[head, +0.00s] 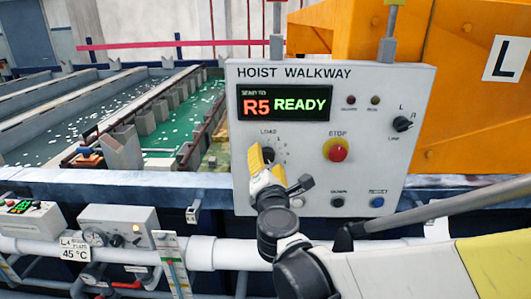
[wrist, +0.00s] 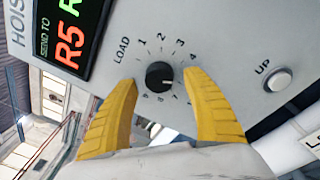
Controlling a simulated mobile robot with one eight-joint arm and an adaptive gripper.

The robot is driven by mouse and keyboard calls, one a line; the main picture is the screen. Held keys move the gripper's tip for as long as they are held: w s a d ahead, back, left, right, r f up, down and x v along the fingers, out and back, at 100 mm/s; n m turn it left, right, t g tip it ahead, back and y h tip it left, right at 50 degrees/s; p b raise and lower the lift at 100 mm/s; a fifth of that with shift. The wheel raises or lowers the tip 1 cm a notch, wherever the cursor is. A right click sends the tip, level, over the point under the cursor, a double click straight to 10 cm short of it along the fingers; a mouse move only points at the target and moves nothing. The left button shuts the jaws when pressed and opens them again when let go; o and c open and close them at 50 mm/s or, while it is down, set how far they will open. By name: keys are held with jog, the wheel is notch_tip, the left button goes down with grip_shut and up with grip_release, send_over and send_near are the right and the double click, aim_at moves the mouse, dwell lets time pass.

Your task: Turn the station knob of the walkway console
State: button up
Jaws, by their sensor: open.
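The hoist walkway console (head: 385,180) is a grey panel. Its display (head: 285,104) reads "SEND TO R5 READY". The station knob (wrist: 159,76) is small, round and black, ringed by "LOAD" and numbers in the wrist view. A short pale mark shows on its right side; I cannot tell exactly which number it points to. My gripper (wrist: 160,82) has yellow fingers, open, one on each side of the knob with gaps between. In the head view my gripper (head: 262,155) is in front of the dial and covers most of it.
A red stop button (head: 336,149) and a L/R selector (head: 402,124) sit right of the dial. A white "UP" button (wrist: 277,80) is near my right finger. A white pipe (head: 210,252) and a gauge box (head: 117,229) lie below. Tanks (head: 85,115) are behind left.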

jog(key=shift+w, duration=0.4)
jog(key=c, duration=1.2)
jog(key=shift+m, duration=0.3)
jog(key=shift+r+m+t, duration=0.1)
jog(key=shift+m+t, duration=0.2)
jog(key=shift+m, duration=2.3)
jog(key=o, duration=1.2)
